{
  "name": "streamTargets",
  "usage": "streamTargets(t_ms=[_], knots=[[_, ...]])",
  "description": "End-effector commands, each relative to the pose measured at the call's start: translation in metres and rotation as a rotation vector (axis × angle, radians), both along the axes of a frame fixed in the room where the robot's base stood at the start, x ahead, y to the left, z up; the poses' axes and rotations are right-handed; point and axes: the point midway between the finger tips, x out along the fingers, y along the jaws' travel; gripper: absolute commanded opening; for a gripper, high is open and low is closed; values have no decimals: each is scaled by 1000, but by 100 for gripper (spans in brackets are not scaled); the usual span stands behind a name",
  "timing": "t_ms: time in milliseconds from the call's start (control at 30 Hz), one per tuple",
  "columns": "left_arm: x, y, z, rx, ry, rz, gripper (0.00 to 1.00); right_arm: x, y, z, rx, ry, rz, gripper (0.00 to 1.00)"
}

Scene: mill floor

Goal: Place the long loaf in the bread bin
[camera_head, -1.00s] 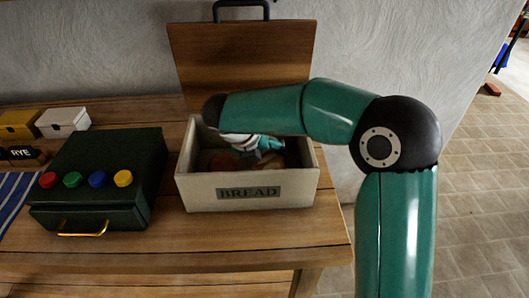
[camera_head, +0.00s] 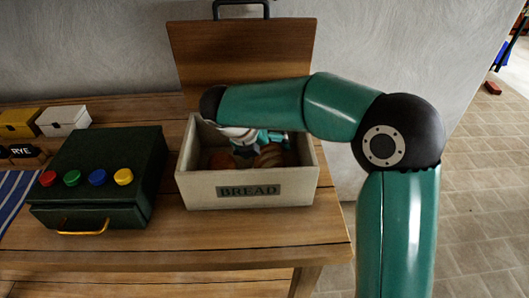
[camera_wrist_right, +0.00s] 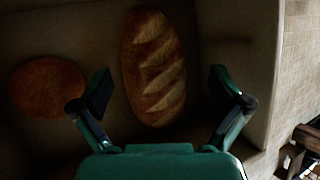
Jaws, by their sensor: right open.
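The long loaf (camera_wrist_right: 153,68), golden brown with pale slashes, lies on the floor of the bread bin in the right wrist view. Part of it also shows in the head view (camera_head: 270,156). The bread bin (camera_head: 248,190) is a cream box labelled BREAD, with its wooden lid (camera_head: 243,52) standing open behind it. My right gripper (camera_wrist_right: 160,88) is open, with one finger on each side of the loaf's near end and a gap to it on both sides. In the head view the right gripper (camera_head: 262,141) is inside the bin's opening, partly hidden by my arm. My left gripper is not in view.
A round brown loaf (camera_wrist_right: 47,87) lies left of the long loaf in the bin. A dark green box (camera_head: 100,170) with several coloured knobs stands left of the bin. Yellow (camera_head: 20,124) and white (camera_head: 63,121) boxes stand farther left. The table front is clear.

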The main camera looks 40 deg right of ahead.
Motion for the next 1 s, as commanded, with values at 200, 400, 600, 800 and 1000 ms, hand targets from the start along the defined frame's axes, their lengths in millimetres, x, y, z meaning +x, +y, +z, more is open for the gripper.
streamTargets(t_ms=[200,400,600,800,1000], knots=[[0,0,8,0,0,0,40,-5,25,41,1,-5,4,100],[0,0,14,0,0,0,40,-11,46,74,2,-3,3,100],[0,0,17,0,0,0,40,-14,57,92,1,0,2,100],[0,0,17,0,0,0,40,-15,60,95,1,0,2,100],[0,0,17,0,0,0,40,-15,60,95,1,0,2,100]])
